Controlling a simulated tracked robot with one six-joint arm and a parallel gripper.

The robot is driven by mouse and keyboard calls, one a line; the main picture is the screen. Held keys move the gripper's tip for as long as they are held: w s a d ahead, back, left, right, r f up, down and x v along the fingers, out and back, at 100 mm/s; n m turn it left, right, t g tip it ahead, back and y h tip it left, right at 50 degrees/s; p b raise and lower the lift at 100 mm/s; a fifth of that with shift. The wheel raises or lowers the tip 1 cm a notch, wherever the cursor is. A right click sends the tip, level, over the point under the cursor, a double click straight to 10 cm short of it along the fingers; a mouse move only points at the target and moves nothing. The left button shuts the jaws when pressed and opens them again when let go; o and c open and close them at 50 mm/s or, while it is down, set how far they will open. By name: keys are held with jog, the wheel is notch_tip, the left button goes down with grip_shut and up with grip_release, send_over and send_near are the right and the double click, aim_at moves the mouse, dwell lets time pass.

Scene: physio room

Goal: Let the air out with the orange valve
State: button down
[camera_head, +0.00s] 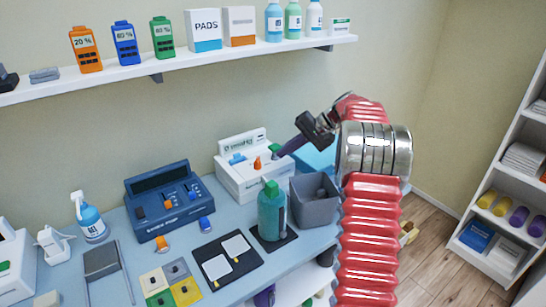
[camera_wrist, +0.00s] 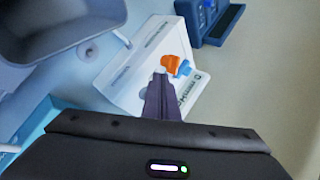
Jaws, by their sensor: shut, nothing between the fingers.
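The orange valve (camera_head: 257,163) is on the sloped front of a white machine (camera_head: 262,184) on the blue table, between a blue knob (camera_head: 237,159) and a green one (camera_head: 274,148). My gripper (camera_head: 279,154) reaches in from the right, its dark fingers shut and empty, close to the machine's front. In the wrist view the fingertips (camera_wrist: 161,76) are just beside the orange valve (camera_wrist: 173,62), with the blue knob (camera_wrist: 184,69) behind it. I cannot tell whether the fingers touch the valve. The fingers partly cover the machine's panel, and the green knob is not visible there.
A grey bin (camera_head: 314,205) and a teal bottle (camera_head: 271,215) stand close in front of the white machine. A blue console (camera_head: 168,203) is to its left. A shelf (camera_head: 180,64) with boxes and bottles runs along the wall above.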

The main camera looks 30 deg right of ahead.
jog(key=v, duration=0.7)
jog(key=c, duration=2.3)
grip_release()
jog(key=shift+w+a+r, duration=0.1)
jog(key=shift+w+a, duration=0.15)
jog(key=shift+a, duration=0.15)
jog(key=o, duration=0.4)
jog(key=w+a+r, duration=0.1)
jog(key=a, duration=0.2)
jog(key=w+a+r+n+g, duration=0.1)
jog(key=a, duration=0.3)
jog(key=w+a+r+n, duration=0.1)
jog(key=a, duration=0.3)
jog(key=shift+w+r, duration=0.1)
jog(key=shift+r, duration=0.1)
jog(key=shift+o, duration=0.2)
jog(key=a+n+g+h, duration=0.15)
jog(key=a+h, duration=0.25)
jog(key=a, duration=0.6)
jog(key=d+r+m+h, duration=0.1)
jog(key=d+m+h, duration=0.2)
jog(key=d+h, duration=0.2)
jog(key=shift+d+r+h, duration=0.4)
jog(key=shift+h, duration=0.2)
